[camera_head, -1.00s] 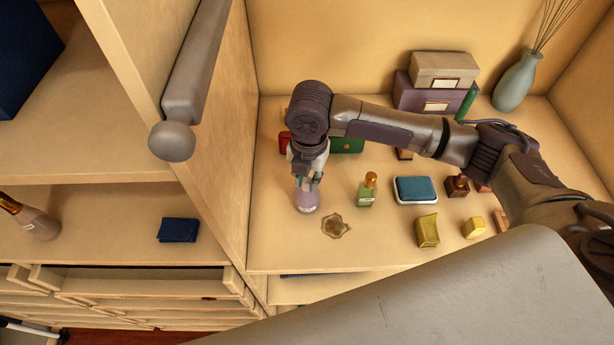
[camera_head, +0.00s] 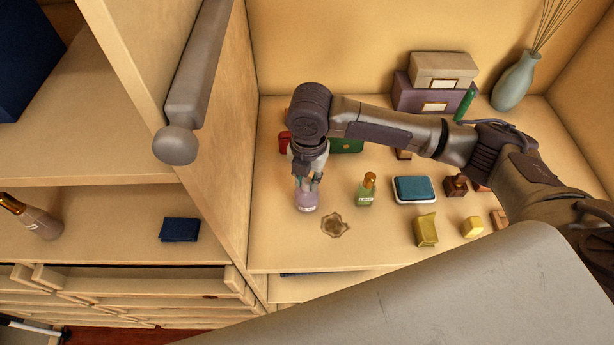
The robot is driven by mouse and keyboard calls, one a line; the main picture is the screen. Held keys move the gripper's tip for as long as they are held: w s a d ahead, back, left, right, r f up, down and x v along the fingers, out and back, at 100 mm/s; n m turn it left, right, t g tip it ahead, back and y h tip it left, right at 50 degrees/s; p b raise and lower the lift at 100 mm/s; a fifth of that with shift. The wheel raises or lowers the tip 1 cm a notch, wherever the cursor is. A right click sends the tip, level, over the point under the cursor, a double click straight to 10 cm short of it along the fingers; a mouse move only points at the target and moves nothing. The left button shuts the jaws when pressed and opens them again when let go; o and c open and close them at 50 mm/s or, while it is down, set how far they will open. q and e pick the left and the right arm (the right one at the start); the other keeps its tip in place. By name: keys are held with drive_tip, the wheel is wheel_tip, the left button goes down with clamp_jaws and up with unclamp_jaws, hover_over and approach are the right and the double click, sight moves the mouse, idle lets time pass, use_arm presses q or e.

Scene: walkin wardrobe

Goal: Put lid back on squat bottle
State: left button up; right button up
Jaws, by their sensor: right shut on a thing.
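I cannot tell whether the lid touches the bottle's neck. My left gripper is not in view.
A green bottle with a gold cap (camera_head: 366,190) stands to the right, and a brown flat ornament (camera_head: 334,225) lies in front. A teal-topped case (camera_head: 414,189), small boxes, stacked boxes (camera_head: 443,70) and a vase (camera_head: 515,82) are farther right. A wooden partition (camera_head: 213,130) rises at left.

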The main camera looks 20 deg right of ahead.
drive_tip(key=shift+f+p, duration=0.15)
drive_tip(key=shift+p, duration=0.65)
idle(0.8)
idle(0.3)
drive_tip(key=o, duration=0.9)
drive_tip(key=shift+o, duration=0.4)
drive_tip(key=o, duration=0.4)
